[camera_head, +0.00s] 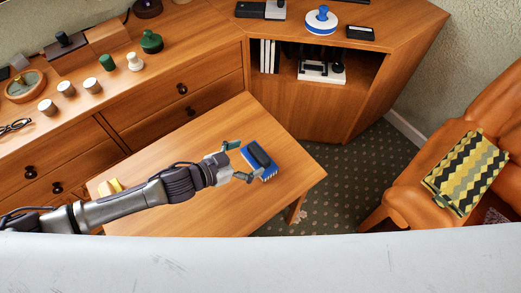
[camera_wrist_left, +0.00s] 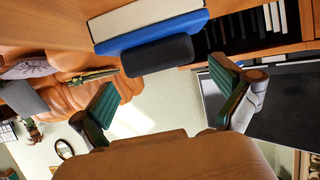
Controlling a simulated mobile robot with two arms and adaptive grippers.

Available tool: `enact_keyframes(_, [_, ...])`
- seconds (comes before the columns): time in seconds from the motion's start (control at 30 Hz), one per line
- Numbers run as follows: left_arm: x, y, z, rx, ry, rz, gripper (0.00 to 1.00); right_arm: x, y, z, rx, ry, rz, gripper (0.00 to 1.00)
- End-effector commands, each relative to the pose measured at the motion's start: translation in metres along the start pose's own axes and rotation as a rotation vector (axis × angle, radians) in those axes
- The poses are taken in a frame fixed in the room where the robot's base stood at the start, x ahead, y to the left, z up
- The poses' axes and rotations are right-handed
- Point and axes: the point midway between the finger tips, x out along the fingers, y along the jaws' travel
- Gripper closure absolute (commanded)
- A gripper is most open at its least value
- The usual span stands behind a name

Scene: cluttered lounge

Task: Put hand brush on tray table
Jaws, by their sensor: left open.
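The hand brush (camera_head: 260,158) has a blue body, a black grip on top and white bristles below. It sits bristles down on the wooden tray table (camera_head: 285,190), near its far right part. My left gripper (camera_head: 240,162) is open, with its two green-padded fingers spread at the brush's left side. In the left wrist view, the brush (camera_wrist_left: 150,42) shows at the top, beyond the open fingers (camera_wrist_left: 165,85), and nothing is held. My right gripper is not in view.
A yellow object (camera_head: 110,186) lies at the table's left end, partly behind my arm. A wooden drawer unit (camera_head: 190,105) and a corner shelf unit (camera_head: 310,100) stand behind. The table's right front is bare.

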Motion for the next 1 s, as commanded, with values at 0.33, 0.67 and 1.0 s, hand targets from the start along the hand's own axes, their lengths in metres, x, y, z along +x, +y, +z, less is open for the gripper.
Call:
enact_keyframes(0.33, [-0.056,0.0,0.0,0.0,0.001,0.0,0.0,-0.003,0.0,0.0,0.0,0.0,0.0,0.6])
enact_keyframes(0.67, [-0.061,0.0,-0.001,0.0,0.002,0.001,0.0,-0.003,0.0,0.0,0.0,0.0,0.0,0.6])
enact_keyframes(1.0, [-0.061,0.0,-0.001,0.0,0.001,0.0,0.0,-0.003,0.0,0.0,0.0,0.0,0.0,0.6])
